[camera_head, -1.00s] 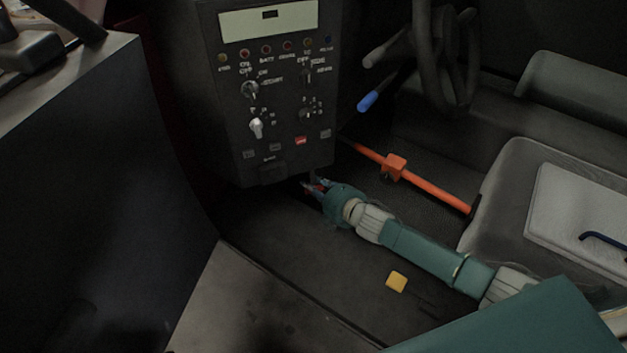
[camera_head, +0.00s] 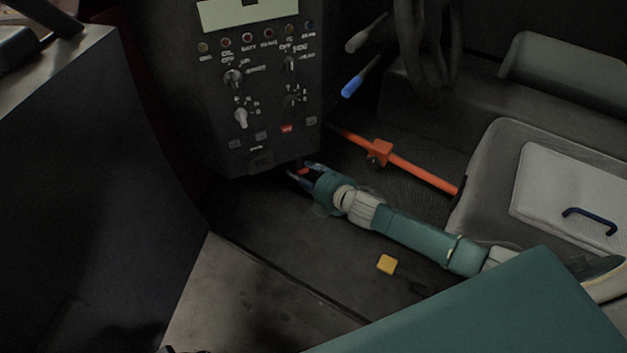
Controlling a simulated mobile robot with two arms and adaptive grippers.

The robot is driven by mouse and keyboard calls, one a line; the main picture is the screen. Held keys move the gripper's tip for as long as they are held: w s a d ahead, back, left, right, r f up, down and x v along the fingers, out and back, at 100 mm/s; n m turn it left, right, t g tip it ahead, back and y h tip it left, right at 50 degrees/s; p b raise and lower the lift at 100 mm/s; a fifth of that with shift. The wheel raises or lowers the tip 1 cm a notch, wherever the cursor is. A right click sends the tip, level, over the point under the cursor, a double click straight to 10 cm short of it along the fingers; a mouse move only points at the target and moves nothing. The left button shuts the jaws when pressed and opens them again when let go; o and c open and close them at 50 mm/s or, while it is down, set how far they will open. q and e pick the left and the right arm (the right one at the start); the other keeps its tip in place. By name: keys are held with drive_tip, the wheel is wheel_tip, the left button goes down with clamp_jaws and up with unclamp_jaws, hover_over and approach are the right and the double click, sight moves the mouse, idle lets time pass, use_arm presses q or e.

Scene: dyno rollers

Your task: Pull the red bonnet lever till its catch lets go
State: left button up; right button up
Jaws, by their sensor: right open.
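The red bonnet lever (camera_head: 303,171) shows only as a small red patch under the lower right edge of the dark control panel. My right gripper (camera_head: 302,174) is open at that spot, with its fingers pointing left toward the panel's underside. The red patch lies between or just behind the fingertips; I cannot tell whether they touch it. The rest of the lever and its catch are hidden. My left gripper is not in view.
The control panel (camera_head: 262,130) with knobs and lights stands just above the gripper. An orange bar (camera_head: 420,175) with a clamp-like block runs behind my right arm to the seat (camera_head: 490,180). A yellow block (camera_head: 387,264) lies on the dark floor in front of the arm.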

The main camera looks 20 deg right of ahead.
drive_tip(key=v, duration=1.1)
drive_tip(key=shift+a, duration=0.1)
